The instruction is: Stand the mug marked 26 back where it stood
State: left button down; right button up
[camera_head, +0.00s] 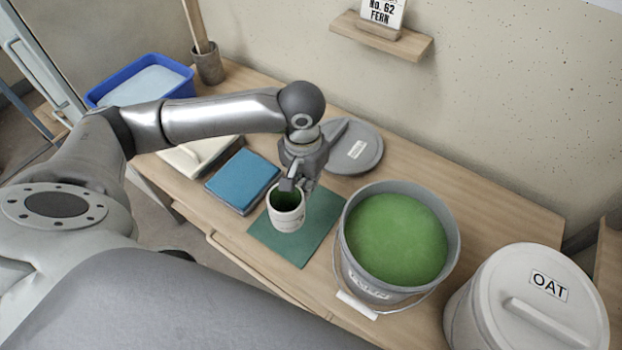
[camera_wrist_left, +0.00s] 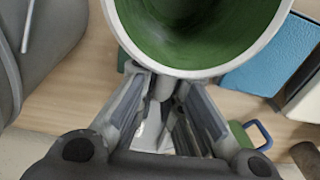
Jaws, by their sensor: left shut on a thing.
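A white mug (camera_head: 287,217) with a green inside is held upright in my left gripper (camera_head: 293,186). The fingers close on its rim on the side away from me. The mug is over the dark green mat (camera_head: 306,246); I cannot tell whether it touches it. Its marking is too small to read. In the left wrist view the mug (camera_wrist_left: 200,35) fills the top, its green inside open to the camera, with the gripper fingers (camera_wrist_left: 165,88) at its rim. My right gripper is not in view.
A grey bucket of green glaze (camera_head: 396,238) stands open right of the mat, its handle lowered in front. A lidded OAT bucket (camera_head: 530,310) is at lower right. A blue pad (camera_head: 243,180) lies left of the mat, a grey lid (camera_head: 354,147) behind, a blue tub (camera_head: 140,80) at the far left.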

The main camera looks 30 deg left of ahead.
pick_arm(q)
jog(key=w+f, duration=0.3)
jog(key=w+a+f, duration=0.1)
jog(key=w+f, duration=0.2)
jog(key=shift+w+a+f+b, duration=0.1)
jog(key=shift+a+f+b, duration=0.15)
jog(key=shift+b, duration=0.15)
jog(key=shift+f, duration=1.55)
jog(key=shift+d+f, duration=0.1)
jog(key=c, duration=1.6)
grip_release()
